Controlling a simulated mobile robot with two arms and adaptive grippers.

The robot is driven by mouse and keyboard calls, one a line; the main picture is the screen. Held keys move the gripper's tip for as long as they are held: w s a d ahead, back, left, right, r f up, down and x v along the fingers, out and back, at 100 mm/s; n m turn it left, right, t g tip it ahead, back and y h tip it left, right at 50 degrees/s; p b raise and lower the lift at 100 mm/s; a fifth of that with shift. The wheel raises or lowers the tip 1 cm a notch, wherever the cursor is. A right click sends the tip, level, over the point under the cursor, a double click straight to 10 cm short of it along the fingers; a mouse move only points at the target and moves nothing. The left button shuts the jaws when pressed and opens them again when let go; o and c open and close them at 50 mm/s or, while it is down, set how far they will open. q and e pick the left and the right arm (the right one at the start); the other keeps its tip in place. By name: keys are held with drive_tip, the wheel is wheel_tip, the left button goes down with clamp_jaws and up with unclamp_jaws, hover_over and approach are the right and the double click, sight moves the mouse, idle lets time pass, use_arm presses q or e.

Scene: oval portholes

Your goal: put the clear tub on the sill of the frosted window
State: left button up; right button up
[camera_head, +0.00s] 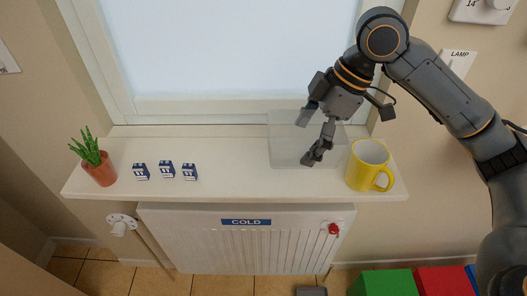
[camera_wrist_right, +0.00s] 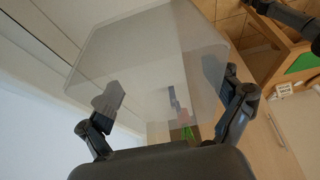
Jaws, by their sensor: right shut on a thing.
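The clear tub (camera_head: 284,150) is a see-through grey box at the right part of the white sill (camera_head: 225,148), below the frosted window (camera_head: 225,50). My right gripper (camera_head: 309,139) is shut on the tub. In the right wrist view the tub (camera_wrist_right: 150,55) fills the space between and beyond the two fingers (camera_wrist_right: 172,108). I cannot tell whether its base touches the sill or is a little above it. My left gripper is not seen in the head view.
A yellow mug (camera_head: 360,172) stands close to the right of the tub. Small blue-and-white boxes (camera_head: 166,171) and a potted plant (camera_head: 100,170) stand on the left of the sill. A radiator (camera_head: 245,250) marked COLD is below. The sill's middle is clear.

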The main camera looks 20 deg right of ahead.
sight(296, 117)
drive_tip(key=w+a+f, duration=0.1)
drive_tip(key=w+f, duration=0.1)
drive_tip(key=w+a+f+p, duration=0.1)
drive_tip(key=w+a+f, duration=0.1)
drive_tip(key=shift+w+a+f, duration=0.15)
drive_tip(key=shift+a, duration=0.15)
drive_tip(key=shift+w+a+f, duration=0.25)
drive_tip(key=shift+w+f, duration=0.1)
drive_tip(key=shift+f, duration=0.2)
drive_tip(key=shift+w+a+f, duration=0.2)
drive_tip(key=shift+w+f, duration=0.15)
drive_tip(key=shift+f, duration=0.15)
drive_tip(key=x, duration=0.1)
drive_tip(key=p+x, duration=0.1)
drive_tip(key=x, duration=0.1)
drive_tip(key=shift+w+d+f, duration=0.1)
drive_tip(key=shift+d+f, duration=0.05)
drive_tip(key=shift+d, duration=0.15)
drive_tip(key=shift+f, duration=0.45)
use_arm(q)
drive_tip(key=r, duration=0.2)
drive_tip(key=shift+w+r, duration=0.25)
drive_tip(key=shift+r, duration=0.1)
use_arm(e)
drive_tip(key=o, duration=0.9)
drive_tip(key=shift+c, duration=0.2)
